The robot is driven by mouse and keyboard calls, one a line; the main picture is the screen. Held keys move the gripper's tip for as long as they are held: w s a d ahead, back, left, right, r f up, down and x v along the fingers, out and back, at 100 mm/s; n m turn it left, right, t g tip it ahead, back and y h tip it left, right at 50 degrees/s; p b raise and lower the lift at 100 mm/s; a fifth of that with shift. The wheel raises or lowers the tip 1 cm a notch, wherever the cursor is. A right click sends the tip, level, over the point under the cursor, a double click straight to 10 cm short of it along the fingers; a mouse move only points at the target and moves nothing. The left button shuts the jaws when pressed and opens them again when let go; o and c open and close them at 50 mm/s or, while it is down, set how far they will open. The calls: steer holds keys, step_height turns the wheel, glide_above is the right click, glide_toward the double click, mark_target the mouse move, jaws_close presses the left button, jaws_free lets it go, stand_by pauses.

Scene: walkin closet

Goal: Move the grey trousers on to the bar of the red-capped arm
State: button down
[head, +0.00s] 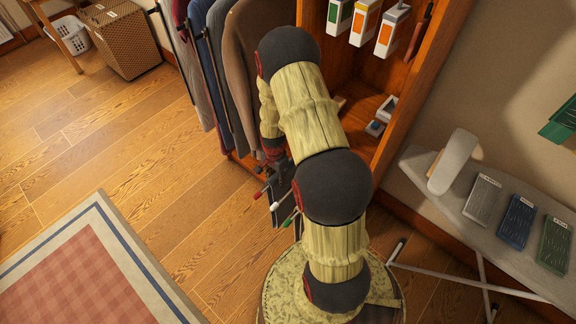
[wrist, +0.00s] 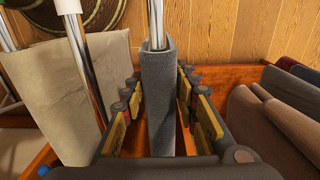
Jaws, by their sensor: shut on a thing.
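The grey trousers (wrist: 158,105) hang folded over a chrome bar (wrist: 156,22) in the middle of the wrist view. My gripper (wrist: 159,80) has one finger on each side of them and is shut on them. In the head view my gripper (head: 274,168) is low beside the wardrobe, partly hidden by my arm. The red-capped arm (head: 258,194) points out at the lower left of the gripper, with a white-capped arm (head: 275,206) and a green-capped arm (head: 289,220) beside it. The cap of the bar under the trousers is not visible in the wrist view.
Beige trousers (wrist: 80,85) hang on another bar close left of my gripper.

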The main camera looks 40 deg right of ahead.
steer(key=c, duration=1.3)
jaws_free()
step_height(320, 180, up, 12)
steer(key=shift+r, duration=0.1)
